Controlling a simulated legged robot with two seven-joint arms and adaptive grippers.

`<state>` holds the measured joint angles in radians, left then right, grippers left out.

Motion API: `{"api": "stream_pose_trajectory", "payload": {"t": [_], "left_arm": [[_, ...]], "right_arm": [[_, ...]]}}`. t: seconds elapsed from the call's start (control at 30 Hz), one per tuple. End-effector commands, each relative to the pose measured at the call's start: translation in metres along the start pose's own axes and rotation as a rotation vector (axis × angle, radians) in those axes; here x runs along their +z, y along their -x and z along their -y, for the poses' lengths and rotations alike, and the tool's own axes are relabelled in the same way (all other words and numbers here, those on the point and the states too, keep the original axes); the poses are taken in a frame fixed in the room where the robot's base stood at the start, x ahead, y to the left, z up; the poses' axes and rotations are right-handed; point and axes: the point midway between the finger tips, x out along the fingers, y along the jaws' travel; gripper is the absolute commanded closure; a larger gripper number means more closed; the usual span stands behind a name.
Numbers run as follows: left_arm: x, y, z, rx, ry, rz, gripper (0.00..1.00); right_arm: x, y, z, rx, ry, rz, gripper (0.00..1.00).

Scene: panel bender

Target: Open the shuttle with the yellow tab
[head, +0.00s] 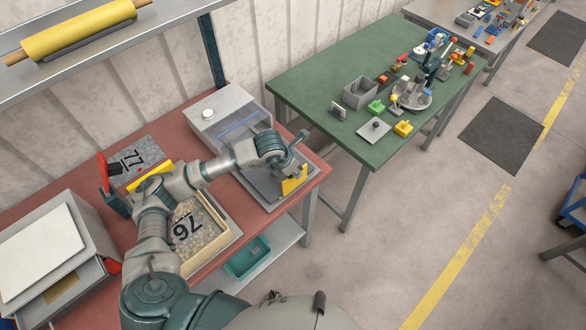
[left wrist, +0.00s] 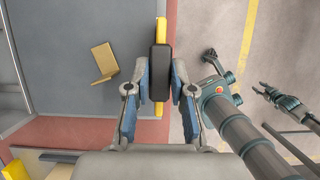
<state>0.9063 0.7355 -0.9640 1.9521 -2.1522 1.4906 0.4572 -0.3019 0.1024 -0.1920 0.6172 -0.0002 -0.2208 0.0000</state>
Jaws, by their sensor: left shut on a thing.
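The shuttle is a flat grey plate (head: 262,185) at the right front of the red table, and it fills the upper left of the left wrist view (left wrist: 70,75). The yellow tab (head: 293,184) stands at its outer right edge. In the left wrist view the tab (left wrist: 161,32) is a narrow upright strip with a black block over it. My left gripper (left wrist: 160,88) is shut with that block and tab between its fingers. In the head view my wrist partly hides the grip. My right gripper (left wrist: 273,93) appears small, over the floor; its jaw state is unclear.
A yellow angle piece (left wrist: 103,63) lies on the grey surface. A green table (head: 310,75) with several parts stands beyond a gap.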

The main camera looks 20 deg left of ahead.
Motion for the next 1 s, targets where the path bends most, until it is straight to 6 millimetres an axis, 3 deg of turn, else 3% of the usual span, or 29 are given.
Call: {"api": "stream_pose_trajectory", "payload": {"t": [0.03, 0.1, 0.3, 0.5, 1.0], "left_arm": [[0.001, 0.000, -0.001, 0.001, 0.000, 0.003, 0.70], [0.001, 0.000, -0.001, 0.003, 0.001, 0.003, 0.52], [0.002, 0.001, 0.001, 0.009, 0.000, 0.003, 0.52], [0.004, 0.009, 0.002, 0.011, 0.000, 0.004, 0.52], [-0.003, 0.105, -0.010, 0.003, 0.004, 0.007, 0.52]], "right_arm": [[-0.002, 0.000, 0.006, -0.007, -0.002, -0.002, 0.60], [-0.004, 0.000, 0.015, -0.018, -0.004, -0.005, 0.60], [-0.010, 0.000, 0.033, -0.039, -0.003, -0.014, 0.60], [-0.006, -0.001, 0.016, -0.024, 0.000, -0.013, 0.60], [-0.007, 0.000, 0.020, -0.021, -0.002, -0.010, 0.60]]}}
